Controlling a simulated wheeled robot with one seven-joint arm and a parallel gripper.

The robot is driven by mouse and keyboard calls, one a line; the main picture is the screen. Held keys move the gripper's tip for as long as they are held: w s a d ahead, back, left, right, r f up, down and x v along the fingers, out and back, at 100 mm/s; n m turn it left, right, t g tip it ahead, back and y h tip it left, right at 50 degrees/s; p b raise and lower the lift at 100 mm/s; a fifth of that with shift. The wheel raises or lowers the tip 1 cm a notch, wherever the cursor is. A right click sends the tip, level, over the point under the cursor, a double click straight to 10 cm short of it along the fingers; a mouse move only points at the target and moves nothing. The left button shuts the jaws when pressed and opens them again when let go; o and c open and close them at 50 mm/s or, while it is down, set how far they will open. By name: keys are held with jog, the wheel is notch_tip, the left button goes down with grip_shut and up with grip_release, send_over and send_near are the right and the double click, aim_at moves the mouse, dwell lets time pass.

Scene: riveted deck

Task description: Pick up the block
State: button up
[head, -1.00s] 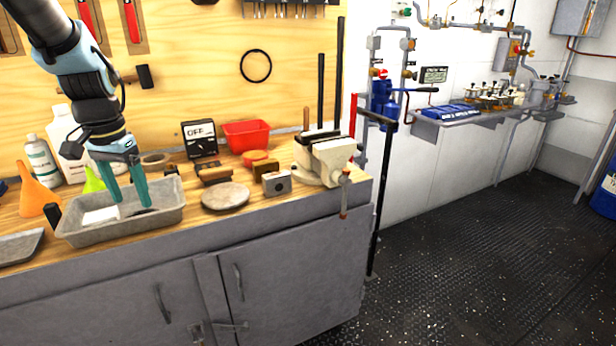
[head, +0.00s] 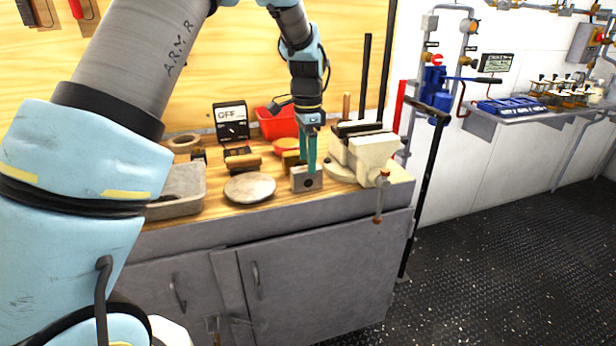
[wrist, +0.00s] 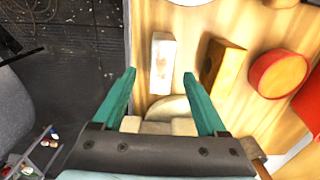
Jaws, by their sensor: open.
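A grey block (head: 301,184) with a dark round mark on its front stands near the bench's front edge, left of the vise. In the wrist view its pale top (wrist: 162,58) shows between and just beyond the fingertips. My gripper (head: 309,168) points down at it from above, and one finger covers part of the block in the head view. In the wrist view my gripper (wrist: 160,74) is open, with a finger on each side of the block's line. I see no grip on it. A yellow-brown block (wrist: 226,68) stands close behind it, partly hidden in the head view (head: 290,159).
The cream vise (head: 372,155) is close on the right. A round stone disc (head: 249,187) lies left of the grey block. A red round tin (wrist: 280,73) and a red bin (head: 277,123) are behind. A grey tray (head: 190,207) is partly hidden by my arm.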

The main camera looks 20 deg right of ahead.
aim_at(306, 168)
notch_tip(306, 168, down, 5)
jog(key=shift+w+a+f+p, duration=0.1)
jog(key=shift+p, duration=0.9)
grip_shut()
